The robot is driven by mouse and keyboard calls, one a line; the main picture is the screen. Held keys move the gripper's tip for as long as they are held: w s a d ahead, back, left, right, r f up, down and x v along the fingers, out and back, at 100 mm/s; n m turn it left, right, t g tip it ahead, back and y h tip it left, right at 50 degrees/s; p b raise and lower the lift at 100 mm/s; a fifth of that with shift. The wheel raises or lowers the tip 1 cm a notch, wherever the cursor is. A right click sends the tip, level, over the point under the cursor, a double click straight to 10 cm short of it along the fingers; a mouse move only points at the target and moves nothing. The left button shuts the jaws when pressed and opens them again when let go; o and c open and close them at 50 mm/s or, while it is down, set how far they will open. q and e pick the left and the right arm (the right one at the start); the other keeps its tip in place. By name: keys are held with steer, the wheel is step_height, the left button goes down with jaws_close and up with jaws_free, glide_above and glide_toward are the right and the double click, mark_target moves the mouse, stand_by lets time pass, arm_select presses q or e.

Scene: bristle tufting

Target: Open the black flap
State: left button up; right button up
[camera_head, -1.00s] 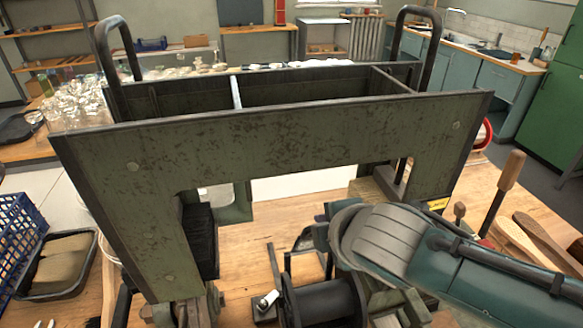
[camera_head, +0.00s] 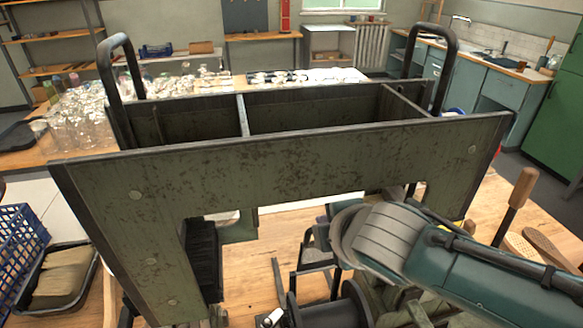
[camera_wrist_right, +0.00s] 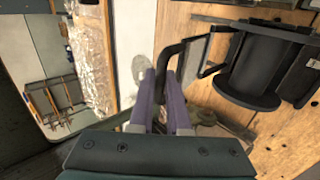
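My right arm (camera_head: 430,250) comes in from the right under the large green-grey frame in the head view; its gripper is hidden there. In the right wrist view, the purple fingers of my right gripper (camera_wrist_right: 161,82) are close together around the end of a bent black bar (camera_wrist_right: 172,52). I cannot tell whether they clamp it. The bar runs toward a black framed part beside a black spool (camera_wrist_right: 255,72). A dark ribbed panel (camera_head: 204,258) hangs inside the left leg of the frame. I cannot tell which black part is the flap. My left gripper is not in view.
The green-grey frame (camera_head: 300,165) with an open-topped bin fills the middle. A blue crate (camera_head: 18,240) and a black tray (camera_head: 62,278) stand at the left. Glass jars (camera_head: 85,120) stand behind.

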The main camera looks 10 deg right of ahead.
steer(key=o, duration=0.4)
steer(key=shift+o, duration=0.2)
steer(key=p+v, duration=0.4)
steer(key=v, duration=0.6)
